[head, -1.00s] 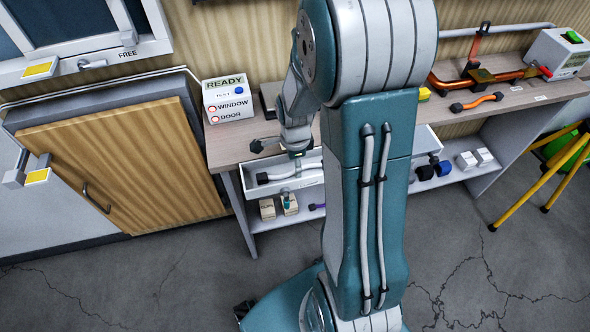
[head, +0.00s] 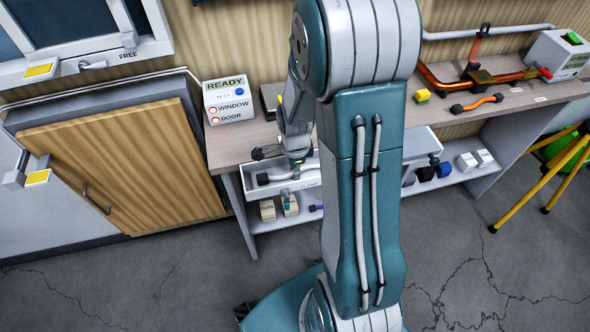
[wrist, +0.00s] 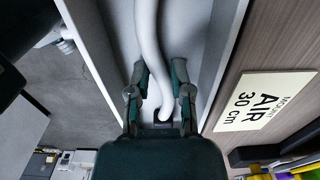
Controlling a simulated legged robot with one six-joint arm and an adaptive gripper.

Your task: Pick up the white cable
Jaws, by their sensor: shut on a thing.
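The white cable (wrist: 147,30) lies along the inside of a white open drawer (wrist: 102,50), and its dark end is close to the near wall in the wrist view. In the head view a short stretch of the cable (head: 278,178) shows in the drawer, left of my gripper. My gripper (wrist: 160,75) has one finger on each side of the cable near that end and is shut on it. In the head view my gripper (head: 297,167) reaches down into the drawer and is partly hidden by the drawer's front wall.
Small boxes (head: 267,210) stand on the shelf below the drawer. A wooden cabinet door (head: 120,165) is at left. A yellow tripod (head: 535,185) stands at right.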

